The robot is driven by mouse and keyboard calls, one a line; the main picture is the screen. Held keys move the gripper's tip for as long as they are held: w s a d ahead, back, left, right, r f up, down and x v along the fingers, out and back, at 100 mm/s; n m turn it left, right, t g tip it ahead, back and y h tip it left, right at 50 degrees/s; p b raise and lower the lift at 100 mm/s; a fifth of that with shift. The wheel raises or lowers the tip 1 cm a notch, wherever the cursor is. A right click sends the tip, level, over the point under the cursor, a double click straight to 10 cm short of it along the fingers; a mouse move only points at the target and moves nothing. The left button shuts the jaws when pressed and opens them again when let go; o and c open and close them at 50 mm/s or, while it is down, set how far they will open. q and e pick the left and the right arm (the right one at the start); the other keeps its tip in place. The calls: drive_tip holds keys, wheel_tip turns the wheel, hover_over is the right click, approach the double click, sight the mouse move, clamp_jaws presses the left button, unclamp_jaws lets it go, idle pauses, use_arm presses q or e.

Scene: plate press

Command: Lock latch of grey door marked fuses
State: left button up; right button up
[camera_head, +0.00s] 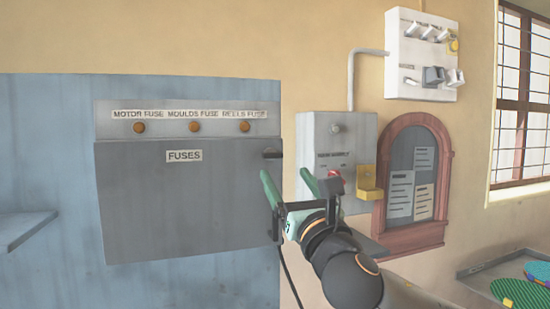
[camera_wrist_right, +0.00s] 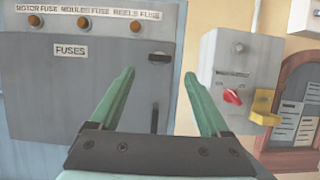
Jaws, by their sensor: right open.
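The grey door (camera_head: 185,205) marked FUSES is closed flat on its cabinet; its FUSES label also shows in the right wrist view (camera_wrist_right: 70,50). A small dark latch (camera_head: 272,153) sticks out at the door's upper right edge, and it also shows in the right wrist view (camera_wrist_right: 160,56). A dark upright handle (camera_wrist_right: 155,122) is lower on the same edge. My right gripper (camera_head: 285,172) is open and empty in front of the door's right edge, its green fingers pointing towards the latch area; the latch appears between the fingertips in the wrist view. My left gripper is out of view.
A grey supply box (camera_head: 322,135) with a red switch (camera_wrist_right: 232,96) and a yellow bracket (camera_head: 370,182) is on the wall right of the door. A red-framed notice board (camera_head: 413,230) is further right. A shelf (camera_head: 22,228) juts out at left.

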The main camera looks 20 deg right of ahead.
sight(275, 158)
drive_tip(key=p+x, duration=0.1)
drive_tip(key=x, duration=0.6)
drive_tip(key=shift+w+r, duration=0.15)
drive_tip(key=shift+w, duration=0.1)
drive_tip(key=shift+c, duration=0.2)
clamp_jaws()
